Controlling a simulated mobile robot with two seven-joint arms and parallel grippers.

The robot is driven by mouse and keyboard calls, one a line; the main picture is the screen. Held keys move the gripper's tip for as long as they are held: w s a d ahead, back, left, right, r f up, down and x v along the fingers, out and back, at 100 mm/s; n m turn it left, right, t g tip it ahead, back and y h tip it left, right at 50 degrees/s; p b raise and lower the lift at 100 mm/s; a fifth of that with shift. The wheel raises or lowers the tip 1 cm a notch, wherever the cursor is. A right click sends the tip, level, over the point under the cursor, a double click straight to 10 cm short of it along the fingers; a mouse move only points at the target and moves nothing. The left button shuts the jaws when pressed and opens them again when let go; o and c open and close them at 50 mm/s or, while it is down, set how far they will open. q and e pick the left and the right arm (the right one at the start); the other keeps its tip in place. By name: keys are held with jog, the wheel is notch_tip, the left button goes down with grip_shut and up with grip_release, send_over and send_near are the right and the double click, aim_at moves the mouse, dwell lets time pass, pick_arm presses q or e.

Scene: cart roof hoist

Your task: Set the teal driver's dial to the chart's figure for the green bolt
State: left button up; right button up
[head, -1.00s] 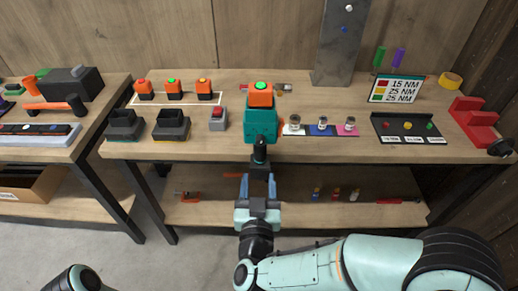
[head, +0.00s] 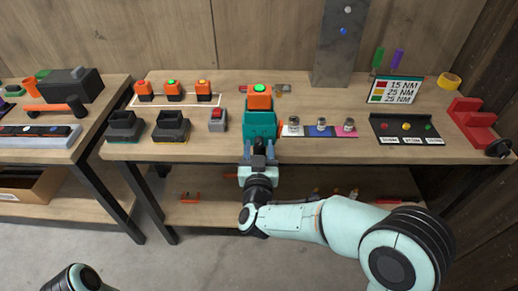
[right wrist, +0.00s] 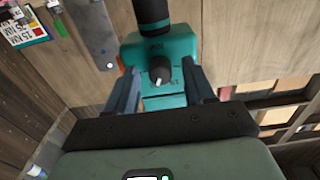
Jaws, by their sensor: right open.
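The teal driver (head: 259,125) stands upright at the front of the middle bench, with an orange block with a green top above it. Its black dial (right wrist: 159,72) has a white pointer mark; the scale figures are too small to read. My right gripper (head: 259,150) is open, its fingers on either side of the dial, also in the right wrist view (right wrist: 162,68); contact cannot be told. The chart (head: 396,90) reads 15 NM by red, 25 NM by yellow and 25 NM by green. The green bolt (head: 428,127) sits in a dark tray. My left gripper is out of view.
Sockets on a coloured strip (head: 320,130) stand right of the driver. A red-buttoned grey box (head: 217,119) and black docks (head: 172,126) stand to its left. A red stand (head: 474,122) is at the right end. A lower shelf (head: 210,213) runs beneath.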

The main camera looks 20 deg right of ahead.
grip_shut()
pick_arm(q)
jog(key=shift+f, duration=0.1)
pick_arm(e)
jog(key=shift+f+m+b, duration=0.1)
jog(key=shift+m+b, duration=0.5)
jog(key=shift+b, duration=0.15)
jog(key=shift+m+b, duration=0.7)
jog(key=shift+b, duration=0.1)
jog(key=m+b, duration=0.3)
jog(key=shift+f, duration=0.1)
jog(key=m+b, duration=0.2)
jog(key=m, duration=0.1)
pick_arm(q)
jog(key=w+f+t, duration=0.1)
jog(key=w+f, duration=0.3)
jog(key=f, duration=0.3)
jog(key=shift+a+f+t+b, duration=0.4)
jog(key=shift+b, duration=0.05)
pick_arm(e)
jog(key=shift+r+m, duration=0.2)
jog(key=shift+m, duration=0.6)
